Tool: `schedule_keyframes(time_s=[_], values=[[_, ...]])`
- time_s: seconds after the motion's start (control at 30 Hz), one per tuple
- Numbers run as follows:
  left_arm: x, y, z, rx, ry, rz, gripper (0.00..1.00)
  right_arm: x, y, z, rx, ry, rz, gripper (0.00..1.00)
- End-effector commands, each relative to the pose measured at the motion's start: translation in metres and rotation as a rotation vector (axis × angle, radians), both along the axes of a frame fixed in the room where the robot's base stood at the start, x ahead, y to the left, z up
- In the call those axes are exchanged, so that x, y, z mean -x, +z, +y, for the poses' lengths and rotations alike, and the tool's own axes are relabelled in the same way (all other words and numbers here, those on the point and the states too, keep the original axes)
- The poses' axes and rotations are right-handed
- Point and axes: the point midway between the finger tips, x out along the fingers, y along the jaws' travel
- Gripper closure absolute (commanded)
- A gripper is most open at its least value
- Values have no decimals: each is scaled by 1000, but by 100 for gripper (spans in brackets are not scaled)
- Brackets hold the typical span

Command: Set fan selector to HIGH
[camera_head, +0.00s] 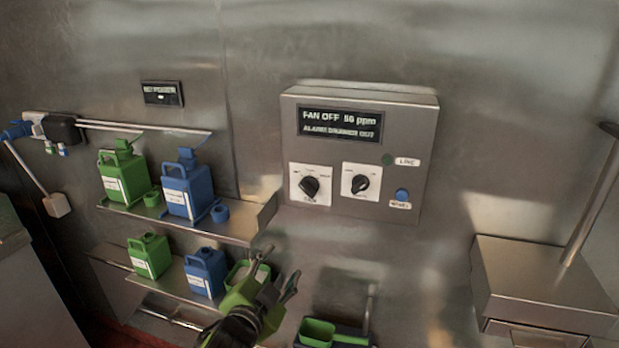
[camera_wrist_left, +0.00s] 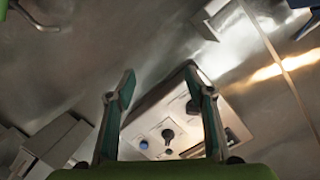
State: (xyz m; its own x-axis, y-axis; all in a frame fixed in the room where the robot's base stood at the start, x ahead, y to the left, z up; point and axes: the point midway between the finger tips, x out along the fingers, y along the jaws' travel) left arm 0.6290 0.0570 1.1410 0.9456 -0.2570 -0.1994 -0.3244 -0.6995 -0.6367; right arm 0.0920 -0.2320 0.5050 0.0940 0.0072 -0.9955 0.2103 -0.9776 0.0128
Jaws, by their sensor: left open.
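A grey control panel (camera_head: 290,140) is on the steel wall in the head view. Its display (camera_head: 340,123) reads "FAN OFF 50 ppm" and "ALARM DRAWER OUT". Below are two black knobs on white plates, a left knob (camera_head: 310,187) and a right knob (camera_head: 361,183). Their small labels are too blurred for me to tell which is the fan selector. My left gripper (camera_head: 281,266) is open and empty, below and apart from the panel. My right gripper is out of view.
A blue button (camera_head: 402,195) and a green lamp (camera_head: 387,159) are on the panel's right. Shelves at left hold green jugs (camera_head: 124,178) and blue jugs (camera_head: 187,190). The upper shelf's edge (camera_head: 262,222) is close to my left gripper. A steel box (camera_head: 540,280) stands right.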

Motion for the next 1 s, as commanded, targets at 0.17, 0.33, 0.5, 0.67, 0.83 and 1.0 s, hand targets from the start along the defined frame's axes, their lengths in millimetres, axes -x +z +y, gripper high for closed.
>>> schedule_keyframes(time_s=[0.17,0.33,0.5,0.67,0.83,1.0], values=[[21,99,-15,-13,-41,-151,51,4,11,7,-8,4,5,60],[33,134,-19,-18,-56,-210,51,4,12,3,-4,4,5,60],[28,136,-22,-18,-57,-217,51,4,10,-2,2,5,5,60],[12,136,-27,-18,-56,-216,51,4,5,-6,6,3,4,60],[-7,135,-33,-17,-57,-215,51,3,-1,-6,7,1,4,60],[-27,135,-40,-17,-56,-217,51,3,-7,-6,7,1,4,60]])
